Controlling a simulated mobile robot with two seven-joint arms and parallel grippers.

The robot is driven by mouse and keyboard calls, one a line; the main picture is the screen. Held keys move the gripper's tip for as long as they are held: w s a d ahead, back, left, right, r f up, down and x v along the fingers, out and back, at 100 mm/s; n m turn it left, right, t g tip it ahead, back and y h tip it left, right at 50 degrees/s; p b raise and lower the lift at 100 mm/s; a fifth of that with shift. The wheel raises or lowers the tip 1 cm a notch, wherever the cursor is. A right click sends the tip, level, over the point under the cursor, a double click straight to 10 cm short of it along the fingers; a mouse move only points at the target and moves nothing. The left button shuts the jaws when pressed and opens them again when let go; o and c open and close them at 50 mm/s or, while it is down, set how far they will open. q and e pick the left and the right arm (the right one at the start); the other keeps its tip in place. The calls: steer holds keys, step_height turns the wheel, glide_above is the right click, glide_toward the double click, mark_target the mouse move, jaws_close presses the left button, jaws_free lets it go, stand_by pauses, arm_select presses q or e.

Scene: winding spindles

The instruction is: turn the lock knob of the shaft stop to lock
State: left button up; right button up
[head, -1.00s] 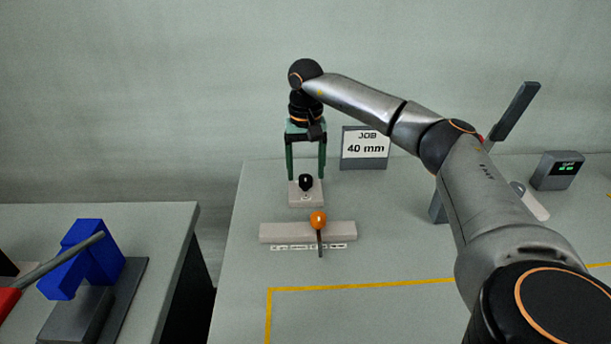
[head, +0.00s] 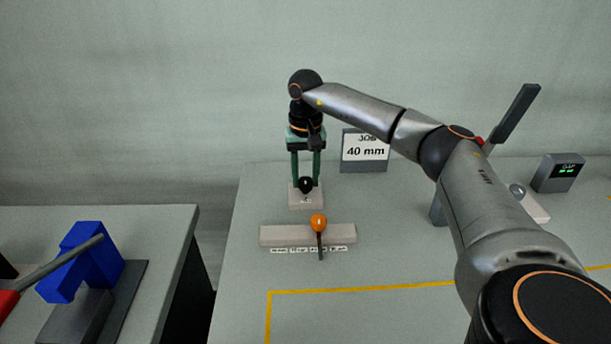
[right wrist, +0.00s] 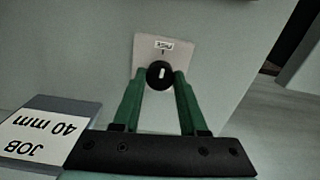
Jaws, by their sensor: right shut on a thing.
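The lock knob (head: 306,185) is a round black knob on a small pale plate (head: 305,201) at the back of the table. In the right wrist view the knob (right wrist: 160,75) shows a white mark on its face, and the plate (right wrist: 150,48) carries a small label. My right gripper (head: 306,180) points down over the knob. Its green fingers are shut on the knob, one on each side, as the right wrist view shows too (right wrist: 160,82). The label's text is too small to read. My left gripper is not in view.
A "JOB 40 mm" sign (head: 365,150) stands close right of the gripper. In front is a pale bar (head: 275,235) with an orange-knobbed lever (head: 318,223). A small device with green lights (head: 558,172) stands at right. A blue block (head: 85,262) is on the left table.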

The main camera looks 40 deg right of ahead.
jaws_close()
